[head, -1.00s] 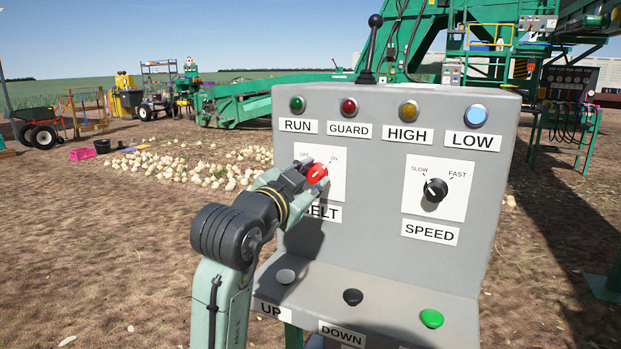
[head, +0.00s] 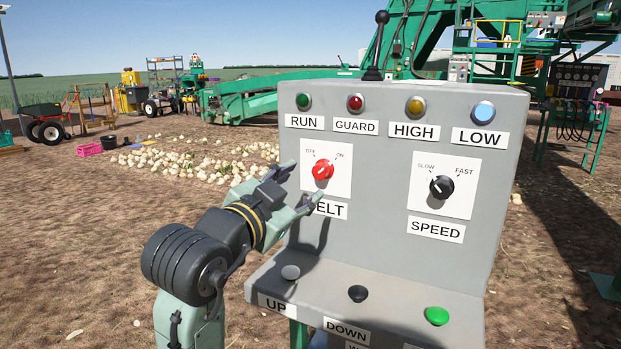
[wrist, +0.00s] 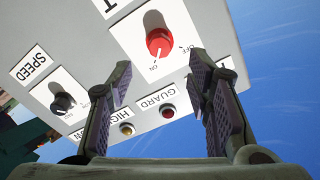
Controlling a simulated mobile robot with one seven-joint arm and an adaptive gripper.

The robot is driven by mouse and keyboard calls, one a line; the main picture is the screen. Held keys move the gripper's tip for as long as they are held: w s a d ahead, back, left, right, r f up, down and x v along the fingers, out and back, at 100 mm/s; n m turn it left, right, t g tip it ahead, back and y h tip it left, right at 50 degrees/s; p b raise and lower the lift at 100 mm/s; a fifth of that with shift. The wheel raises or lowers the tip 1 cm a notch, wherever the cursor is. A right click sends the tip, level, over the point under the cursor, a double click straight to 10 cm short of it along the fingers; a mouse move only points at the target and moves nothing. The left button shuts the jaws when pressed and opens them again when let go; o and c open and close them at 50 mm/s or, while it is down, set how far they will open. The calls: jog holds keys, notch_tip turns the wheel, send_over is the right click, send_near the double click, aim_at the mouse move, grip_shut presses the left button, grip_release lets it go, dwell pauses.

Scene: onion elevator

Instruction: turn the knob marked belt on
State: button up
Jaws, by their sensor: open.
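The red belt knob (head: 322,169) sits on a white plate with OFF and ON marks on the grey control panel (head: 375,215). Its white pointer line tilts to the upper right, toward ON. In the wrist view the red knob (wrist: 160,41) shows upside down, its line aimed at the ON mark. The BELT label (head: 331,210) below is partly hidden by a finger. My gripper (head: 302,184) is open and empty, just left of and below the knob, apart from it. In the wrist view the spread fingers (wrist: 160,80) show nothing between them.
The black speed knob (head: 441,187) is to the right. Lamps (head: 414,106) line the panel's top, under a black lever (head: 377,45). Push buttons (head: 357,293) sit on the lower shelf. Open dirt ground lies left, with pale onions (head: 200,160) behind.

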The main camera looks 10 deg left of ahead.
jog(key=shift+v, duration=2.2)
